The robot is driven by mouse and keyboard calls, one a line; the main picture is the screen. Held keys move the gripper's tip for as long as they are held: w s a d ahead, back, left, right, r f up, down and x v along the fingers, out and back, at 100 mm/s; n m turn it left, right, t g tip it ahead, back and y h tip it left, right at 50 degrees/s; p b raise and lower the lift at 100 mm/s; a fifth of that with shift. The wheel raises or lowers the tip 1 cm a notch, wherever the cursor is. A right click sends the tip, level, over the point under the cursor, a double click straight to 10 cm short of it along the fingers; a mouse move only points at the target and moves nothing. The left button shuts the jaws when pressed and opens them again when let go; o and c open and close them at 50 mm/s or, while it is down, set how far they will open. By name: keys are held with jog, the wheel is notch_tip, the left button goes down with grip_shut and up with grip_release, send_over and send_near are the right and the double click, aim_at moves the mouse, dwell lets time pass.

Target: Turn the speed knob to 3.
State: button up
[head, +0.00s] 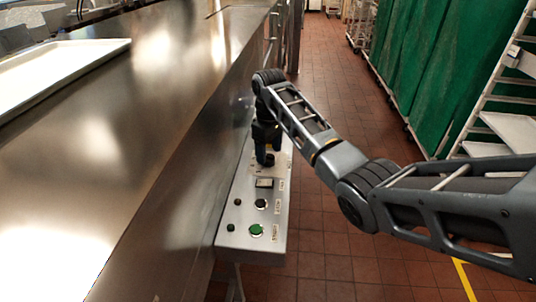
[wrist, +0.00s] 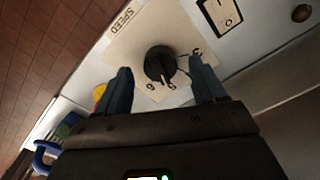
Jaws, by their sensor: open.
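The speed knob (wrist: 160,64) is black and round, on a cream plate (wrist: 122,48) marked SPEED with printed numerals along its edge. A 3-like numeral lies near the right finger; which way the knob points is hard to tell. My gripper (wrist: 160,68) is open, with one dark finger on each side of the knob. Gaps seem to show between the fingers and the knob in the wrist view. In the head view my gripper (head: 265,158) is down over the panel and hides the knob; part of the plate (head: 283,163) shows beside it.
The steel control panel (head: 240,218) also bears a rocker switch (head: 264,183), a black round control (head: 260,204) and a green button (head: 256,231). A long steel counter (head: 130,130) runs along the left. Tiled floor (head: 325,110) is open to the right, before green curtains (head: 420,60).

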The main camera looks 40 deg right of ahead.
aim_at(270, 158)
jog(key=shift+f, duration=1.25)
jog(key=c, duration=1.1)
jog(key=shift+o, duration=0.2)
